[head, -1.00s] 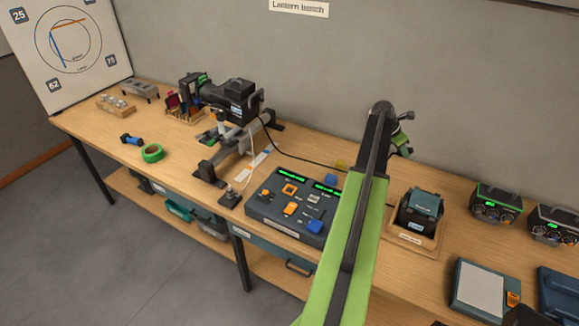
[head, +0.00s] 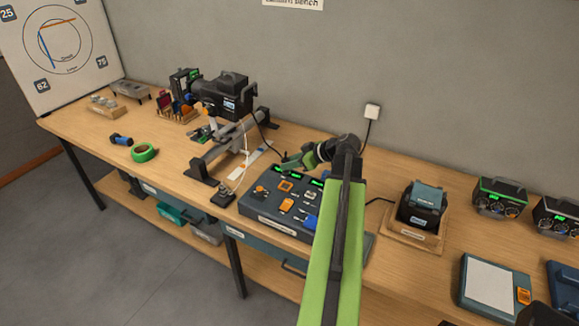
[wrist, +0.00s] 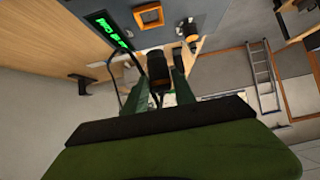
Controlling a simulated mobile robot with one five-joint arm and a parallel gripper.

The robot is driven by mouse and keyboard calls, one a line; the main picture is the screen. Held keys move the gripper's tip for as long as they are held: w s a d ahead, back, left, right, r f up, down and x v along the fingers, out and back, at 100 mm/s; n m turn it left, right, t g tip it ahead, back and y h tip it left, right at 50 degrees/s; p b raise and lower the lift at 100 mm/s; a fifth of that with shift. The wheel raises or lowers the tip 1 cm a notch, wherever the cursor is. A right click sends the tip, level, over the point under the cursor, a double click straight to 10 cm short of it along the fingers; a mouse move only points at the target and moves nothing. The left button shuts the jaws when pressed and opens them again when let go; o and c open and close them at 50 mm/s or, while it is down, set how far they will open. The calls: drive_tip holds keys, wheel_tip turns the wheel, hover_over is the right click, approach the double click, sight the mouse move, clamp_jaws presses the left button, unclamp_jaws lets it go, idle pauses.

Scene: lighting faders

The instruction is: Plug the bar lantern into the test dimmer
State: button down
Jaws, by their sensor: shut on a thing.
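The bar lantern (head: 228,97) is a black lamp on a grey stand on the bench. Its black cable (head: 262,142) runs down to my gripper (head: 288,163). My gripper is shut on a dark plug (wrist: 158,68) at the cable's end. The test dimmer, apparently the blue-grey console (head: 270,220), has green displays, an orange-framed square (head: 285,186) and knobs. The gripper hovers by its back left edge. In the wrist view, the console (wrist: 110,45) is upper left, with a lit display and the orange frame (wrist: 148,15) just beyond the plug. The plug is apart from that frame.
A black-and-teal box (head: 423,203) sits on a wooden base to the right, with a cable to its left. Green tape (head: 144,152) lies far left. Green-lit units (head: 499,196) stand at the right.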

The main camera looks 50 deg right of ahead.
sight(289, 172)
drive_tip(key=shift+w+a+r, duration=0.15)
drive_tip(key=shift+a, duration=0.05)
wheel_tip(289, 172, down, 6)
drive_tip(key=b, duration=0.5)
drive_tip(key=shift+r+b, duration=0.15)
drive_tip(key=shift+b, duration=0.15)
drive_tip(key=shift+f+b, duration=0.85)
idle(1.0)
drive_tip(key=shift+s+f, duration=0.2)
idle(1.0)
drive_tip(key=c, duration=0.9)
unclamp_jaws()
drive_tip(key=shift+c, duration=0.2)
